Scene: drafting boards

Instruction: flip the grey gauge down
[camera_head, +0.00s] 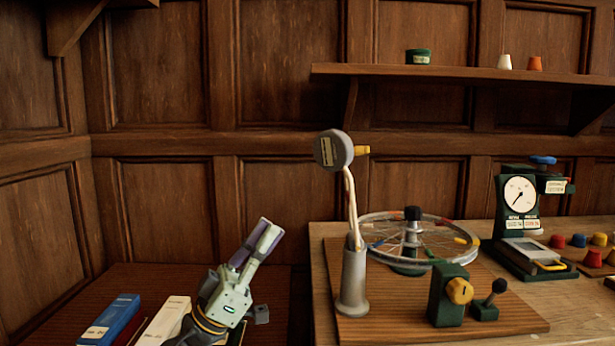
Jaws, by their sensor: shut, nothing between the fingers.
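The grey gauge (334,150) is a round head with a pale label and a yellow tip on its right side. It sits raised at the top of a thin pale stem (351,200), which rises from a grey cylindrical post (354,283) on a wooden board. My gripper (269,228) is shut and empty, pointing up and slightly right. In the picture it is left of the post and lower than the gauge, apart from both.
A spoked wheel (442,239) lies flat right of the post. A green block with a yellow knob (459,291) and a small black-knobbed lever (492,297) stand in front. A dial instrument (520,196) is farther right. Blue (109,322) and white (166,322) boxes lie lower left.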

